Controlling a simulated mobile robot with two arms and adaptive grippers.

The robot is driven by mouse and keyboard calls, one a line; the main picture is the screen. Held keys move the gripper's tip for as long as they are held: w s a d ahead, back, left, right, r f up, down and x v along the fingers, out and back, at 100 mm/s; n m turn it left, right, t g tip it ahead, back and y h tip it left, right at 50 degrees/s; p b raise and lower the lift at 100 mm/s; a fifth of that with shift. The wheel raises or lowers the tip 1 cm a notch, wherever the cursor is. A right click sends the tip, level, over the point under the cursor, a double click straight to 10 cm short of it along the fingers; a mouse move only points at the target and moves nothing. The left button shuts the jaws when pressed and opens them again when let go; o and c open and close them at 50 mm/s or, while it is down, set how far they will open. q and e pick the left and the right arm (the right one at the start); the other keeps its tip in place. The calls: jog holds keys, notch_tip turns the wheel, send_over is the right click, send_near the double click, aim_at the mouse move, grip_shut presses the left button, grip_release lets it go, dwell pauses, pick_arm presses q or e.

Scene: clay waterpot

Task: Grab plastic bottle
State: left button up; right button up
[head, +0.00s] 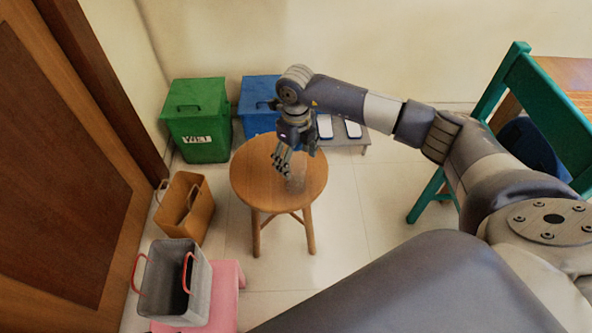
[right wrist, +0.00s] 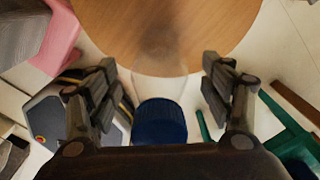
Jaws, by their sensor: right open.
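A clear plastic bottle with a dark blue cap (right wrist: 160,121) shows in the right wrist view, its see-through body (right wrist: 160,88) over the round wooden stool. In the head view the bottle is faint (head: 298,178), on the stool's top (head: 252,178) beside my right gripper (head: 283,171). My right gripper is open in the right wrist view (right wrist: 164,78), with its fingers on both sides of the bottle and gaps between them and it. My left gripper is not in view.
A green bin (head: 197,133) and a blue bin (head: 256,92) stand behind the stool. An orange-brown bin (head: 176,222) and a grey bucket (head: 166,278) on a pink stool (head: 227,278) are to the left. A green chair (head: 492,90) is at the right.

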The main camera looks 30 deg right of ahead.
jog(key=c, duration=1.1)
jog(key=shift+o, duration=0.2)
